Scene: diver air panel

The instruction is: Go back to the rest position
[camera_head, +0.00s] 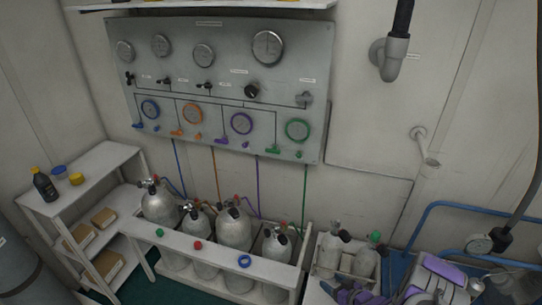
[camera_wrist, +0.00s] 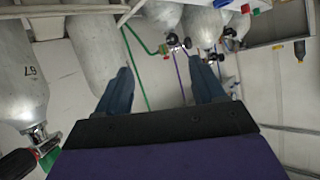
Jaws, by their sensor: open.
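My gripper (camera_wrist: 163,84) shows in the wrist view with two dark blue fingers standing apart. Nothing is held between them; pale wall and green and purple hoses show in the gap. Grey cylinders and valves lie beyond the fingers in that view. In the head view my purple and white arm is low at the bottom right, in front of the small cylinder rack. The grey air panel (camera_head: 225,75) on the wall has round gauges, small levers and a black knob (camera_head: 251,91). My arm is well below and right of the panel.
Several grey cylinders (camera_head: 235,230) stand in a white rack (camera_head: 205,252) below the panel, joined by coloured hoses. A smaller rack (camera_head: 345,265) stands close beside my arm. Blue railing (camera_head: 470,207) is at the right. A shelf (camera_head: 95,168) with a black bottle (camera_head: 44,185) is at the left.

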